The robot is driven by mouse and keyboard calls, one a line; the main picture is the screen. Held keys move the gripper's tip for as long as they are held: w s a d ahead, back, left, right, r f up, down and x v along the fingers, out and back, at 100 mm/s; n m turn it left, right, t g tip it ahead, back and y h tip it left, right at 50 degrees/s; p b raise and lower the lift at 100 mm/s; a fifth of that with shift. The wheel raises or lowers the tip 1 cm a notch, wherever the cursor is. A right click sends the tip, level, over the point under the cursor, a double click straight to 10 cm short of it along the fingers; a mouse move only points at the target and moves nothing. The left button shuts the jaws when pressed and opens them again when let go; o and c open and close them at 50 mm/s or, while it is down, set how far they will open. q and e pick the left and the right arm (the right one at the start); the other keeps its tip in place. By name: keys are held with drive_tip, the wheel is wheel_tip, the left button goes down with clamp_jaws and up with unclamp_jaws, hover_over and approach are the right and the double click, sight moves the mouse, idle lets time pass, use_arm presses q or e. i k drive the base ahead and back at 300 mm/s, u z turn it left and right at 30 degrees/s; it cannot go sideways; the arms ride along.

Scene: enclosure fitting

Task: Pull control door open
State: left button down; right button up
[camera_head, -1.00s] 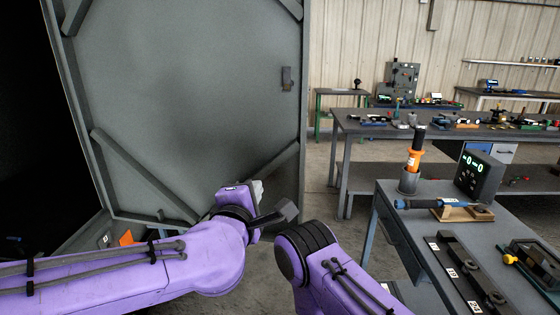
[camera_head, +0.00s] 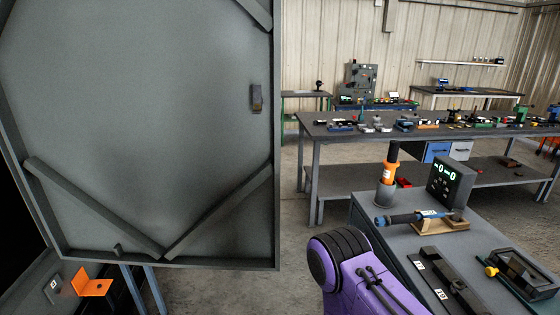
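The control door (camera_head: 140,110) is a large grey panel with a raised rim and diagonal braces, filling the left half of the head view. It stands swung out, with its braced face towards me and a small dark latch piece (camera_head: 256,98) near its right edge. A dark opening shows at the lower left beside it. My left gripper and arm are out of the picture. Part of my purple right arm shows at the bottom centre, but its gripper is not visible.
An orange bracket (camera_head: 92,284) sits at the lower left below the door. A workbench (camera_head: 395,240) at the right carries an orange-handled tool (camera_head: 390,170) in a holder, a digital display box (camera_head: 450,182) and other tools. A long bench (camera_head: 340,132) stands behind. Bare floor lies between door and workbench.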

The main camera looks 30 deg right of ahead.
sight(130, 128)
drive_tip(key=z, duration=0.5)
drive_tip(key=i, duration=0.95)
drive_tip(key=z, duration=0.15)
